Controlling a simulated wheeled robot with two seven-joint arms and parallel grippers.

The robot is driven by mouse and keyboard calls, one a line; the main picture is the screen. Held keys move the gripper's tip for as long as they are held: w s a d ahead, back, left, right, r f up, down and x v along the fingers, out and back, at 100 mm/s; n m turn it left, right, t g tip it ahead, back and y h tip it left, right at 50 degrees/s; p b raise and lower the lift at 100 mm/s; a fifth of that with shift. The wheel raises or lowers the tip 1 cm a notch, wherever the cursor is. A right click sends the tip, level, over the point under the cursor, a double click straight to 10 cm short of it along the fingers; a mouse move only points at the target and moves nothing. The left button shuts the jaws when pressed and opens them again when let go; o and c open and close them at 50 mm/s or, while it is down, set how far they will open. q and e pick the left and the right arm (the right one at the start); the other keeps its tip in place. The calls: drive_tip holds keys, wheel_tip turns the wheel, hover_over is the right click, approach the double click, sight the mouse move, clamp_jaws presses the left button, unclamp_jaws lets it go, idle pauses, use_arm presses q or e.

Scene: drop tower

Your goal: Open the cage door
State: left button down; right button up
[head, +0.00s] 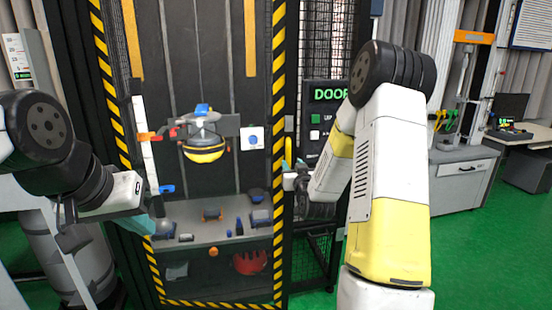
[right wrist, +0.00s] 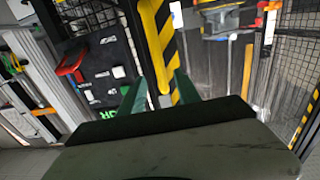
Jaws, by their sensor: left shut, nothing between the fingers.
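The cage door (head: 279,70) is framed by yellow-and-black stripes in the head view and appears closed. A yellow upright handle (head: 288,153) stands at its right edge; a yellow bar, probably that handle, shows in the right wrist view (right wrist: 165,28). My right gripper (head: 290,181) is at the lower part of the handle, its fingers mostly hidden in the head view. In the right wrist view its teal fingers (right wrist: 158,92) are apart, with the yellow bar and striped edge between or beyond them; contact is unclear. My left gripper (head: 148,228) is shut and empty by the door's lower left.
A black panel reading DOOR (head: 325,95) in green stands right of the cage, partly behind my right arm. Inside the cage hangs a yellow-and-grey device (head: 205,150) above a grey shelf with small parts. A grey cabinet (head: 455,185) stands at right; green floor lies before it.

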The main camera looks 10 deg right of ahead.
sight(289, 159)
drive_tip(key=shift+w, duration=3.75)
clamp_jaws()
drive_tip(key=shift+d, duration=0.1)
